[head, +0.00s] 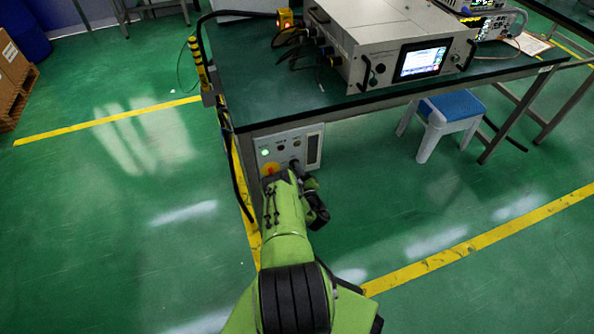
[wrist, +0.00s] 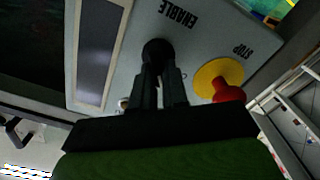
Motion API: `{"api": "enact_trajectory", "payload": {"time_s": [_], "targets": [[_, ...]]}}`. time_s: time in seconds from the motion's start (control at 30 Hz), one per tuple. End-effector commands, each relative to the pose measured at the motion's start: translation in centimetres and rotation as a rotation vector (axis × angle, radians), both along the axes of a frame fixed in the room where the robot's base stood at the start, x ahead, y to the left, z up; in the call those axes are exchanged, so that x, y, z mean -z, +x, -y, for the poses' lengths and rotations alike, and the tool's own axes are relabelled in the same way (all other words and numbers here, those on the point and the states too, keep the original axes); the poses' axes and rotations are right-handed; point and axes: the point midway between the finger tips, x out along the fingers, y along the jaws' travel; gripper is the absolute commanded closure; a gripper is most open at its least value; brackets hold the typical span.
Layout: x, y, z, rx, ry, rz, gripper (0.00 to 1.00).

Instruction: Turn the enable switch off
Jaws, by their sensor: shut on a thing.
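The enable switch is a round black knob (wrist: 156,50) beside the upside-down ENABLE label (wrist: 180,15) on a grey control panel (wrist: 128,50). My gripper (wrist: 158,68) is shut on this knob, with its two dark fingers at the knob's sides. The fingers hide part of the knob, so its pointer cannot be read. In the head view the panel (head: 313,129) sits under the front of the bench, and my gripper (head: 297,170) reaches its lower part. A green light (head: 265,152) shows on the panel's left.
A red stop button (wrist: 229,93) on a yellow disc (wrist: 206,75) is close beside my gripper. The green bench top (head: 245,97) overhangs the panel and carries a white instrument (head: 345,38). A blue-topped stool (head: 456,106) stands under the bench.

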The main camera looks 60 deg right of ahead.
Motion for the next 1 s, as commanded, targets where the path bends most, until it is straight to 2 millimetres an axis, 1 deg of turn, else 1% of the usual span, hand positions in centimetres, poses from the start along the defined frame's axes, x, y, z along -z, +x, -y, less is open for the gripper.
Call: {"api": "enact_trajectory", "payload": {"time_s": [0.03, 0.6, 1.0], "targets": [[-0.15, 0.23, 0.07, -0.002, -0.034, -0.025, 1.00], [0.25, 0.53, -0.16, -0.002, -0.417, -0.405, 1.00], [0.48, 0.61, -0.20, -0.001, -0.619, -0.605, 1.00]]}}
